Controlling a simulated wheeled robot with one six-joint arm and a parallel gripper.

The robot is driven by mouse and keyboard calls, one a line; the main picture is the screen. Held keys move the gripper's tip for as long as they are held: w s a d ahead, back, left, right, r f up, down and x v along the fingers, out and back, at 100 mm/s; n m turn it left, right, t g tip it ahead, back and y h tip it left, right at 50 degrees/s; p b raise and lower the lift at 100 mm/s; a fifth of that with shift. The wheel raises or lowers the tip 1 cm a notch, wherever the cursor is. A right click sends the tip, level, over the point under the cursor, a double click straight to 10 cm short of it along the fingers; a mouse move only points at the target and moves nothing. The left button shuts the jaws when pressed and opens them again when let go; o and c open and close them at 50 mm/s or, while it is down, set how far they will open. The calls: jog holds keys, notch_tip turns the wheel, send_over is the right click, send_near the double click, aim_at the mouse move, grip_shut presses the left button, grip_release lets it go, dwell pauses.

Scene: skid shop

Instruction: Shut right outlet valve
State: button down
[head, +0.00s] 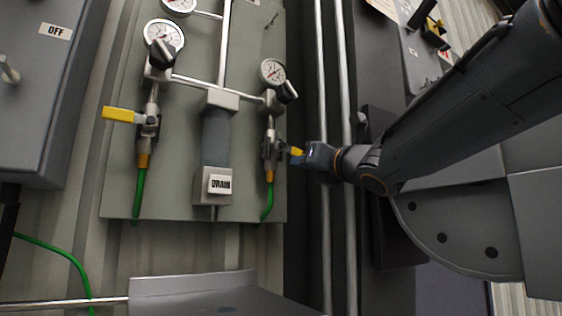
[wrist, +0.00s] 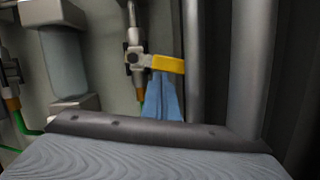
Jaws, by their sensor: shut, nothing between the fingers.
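The right outlet valve (head: 271,147) sits on the vertical pipe below the right gauge. Its yellow handle (head: 297,151) points right, roughly across the pipe. In the wrist view the valve body (wrist: 134,57) and yellow handle (wrist: 170,64) show clearly, with the handle sloping slightly down to the right. My gripper (head: 312,155) is at the handle's outer end, its blue fingers together. In the wrist view the fingertips (wrist: 160,78) are just below the handle. I cannot tell whether they touch it. The handle is partly hidden by my gripper in the head view.
The left valve's yellow handle (head: 119,114) points left. Between the valves stands a grey cylinder (head: 216,135) above a DRAIN label (head: 220,184). Vertical metal pipes (head: 323,90) run close to my gripper. A green hose (head: 268,203) hangs below the right valve.

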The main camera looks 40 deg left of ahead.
jog(key=shift+f, duration=0.1)
jog(key=s+d+f+b, duration=0.5)
jog(key=d+f+b, duration=0.1)
jog(key=d, duration=0.2)
jog(key=shift+s+d, duration=0.15)
dwell(0.4)
jog(key=shift+d, duration=0.15)
dwell(0.4)
